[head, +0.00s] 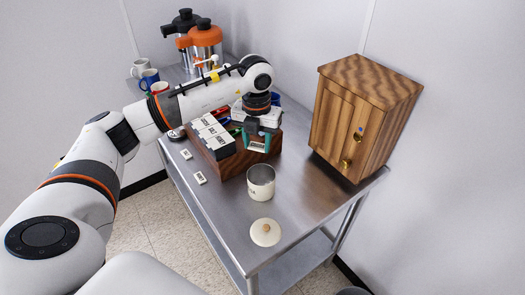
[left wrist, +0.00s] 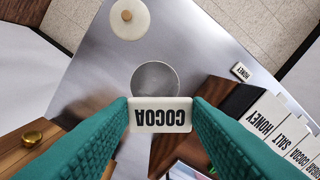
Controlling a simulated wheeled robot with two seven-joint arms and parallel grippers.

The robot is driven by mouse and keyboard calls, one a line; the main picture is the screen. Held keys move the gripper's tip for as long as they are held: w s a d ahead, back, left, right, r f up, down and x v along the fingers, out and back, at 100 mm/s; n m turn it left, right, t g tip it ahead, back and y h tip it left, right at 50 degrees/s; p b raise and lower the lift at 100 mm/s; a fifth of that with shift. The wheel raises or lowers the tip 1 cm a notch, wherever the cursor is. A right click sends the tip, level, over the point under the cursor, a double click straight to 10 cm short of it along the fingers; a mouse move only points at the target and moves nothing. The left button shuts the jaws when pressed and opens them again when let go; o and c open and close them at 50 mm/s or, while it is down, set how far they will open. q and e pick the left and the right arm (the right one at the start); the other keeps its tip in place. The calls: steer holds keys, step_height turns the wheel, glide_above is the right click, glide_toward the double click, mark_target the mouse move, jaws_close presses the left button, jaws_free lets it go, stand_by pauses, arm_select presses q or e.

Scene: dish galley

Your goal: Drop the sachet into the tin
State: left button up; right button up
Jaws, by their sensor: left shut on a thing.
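My left gripper (head: 257,143) is shut on a white sachet (head: 257,147) marked COCOA. The sachet also shows in the left wrist view (left wrist: 160,115), clamped between the teal fingers. It is held above the table, at the front right edge of the wooden box. The cream tin (head: 261,183) stands upright and open on the table, in front of the gripper in the head view. In the left wrist view the tin's round opening (left wrist: 155,77) lies just beyond the sachet, partly covered by it. My right gripper is not in view.
The tin's round lid (head: 265,232) lies near the table's front corner. The wooden box (head: 228,165) holds several labelled sachets. Two loose sachets (head: 200,178) (head: 186,154) lie left of it. A wooden cabinet (head: 362,118) stands right; jugs (head: 205,38) and mugs (head: 149,77) stand behind.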

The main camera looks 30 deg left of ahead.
mark_target(255, 147)
arm_select(q)
steer(key=shift+w+a+r+n, duration=0.15)
steer(key=shift+a+r+n, duration=0.05)
steer(key=shift+n, duration=0.35)
steer(key=shift+w+a+r+n, duration=0.1)
steer(key=shift+a+r+n, duration=0.1)
steer(key=shift+n, duration=0.35)
steer(key=shift+a+f, duration=0.1)
steer(key=shift+f, duration=0.05)
steer(key=shift+f+b, duration=1.8)
steer(key=shift+f, duration=1.15)
steer(key=o, duration=1)
